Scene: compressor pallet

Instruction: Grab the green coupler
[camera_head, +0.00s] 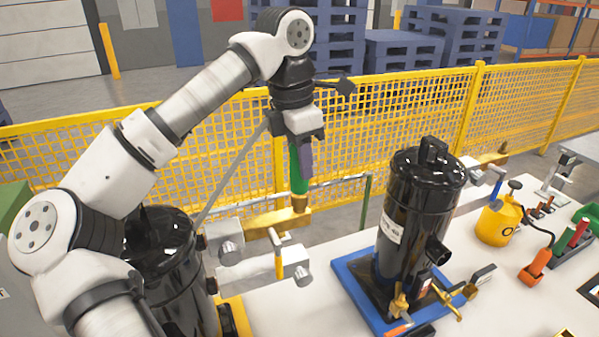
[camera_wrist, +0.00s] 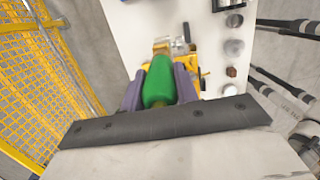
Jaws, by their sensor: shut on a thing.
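The green coupler (camera_head: 299,170) hangs below my gripper (camera_head: 302,158), upright, with a brass part (camera_head: 299,203) at its lower end. In the wrist view the green coupler (camera_wrist: 158,82) sits between the two purple fingers of my gripper (camera_wrist: 159,84), which are shut on it. I cannot tell whether the two touch.
A black compressor (camera_head: 415,215) stands on a blue pallet (camera_head: 350,283) to the right. Another black compressor (camera_head: 165,265) is partly behind my arm. A yellow can (camera_head: 498,221) stands farther right. A yellow mesh fence (camera_head: 420,110) runs behind the white table (camera_head: 325,310).

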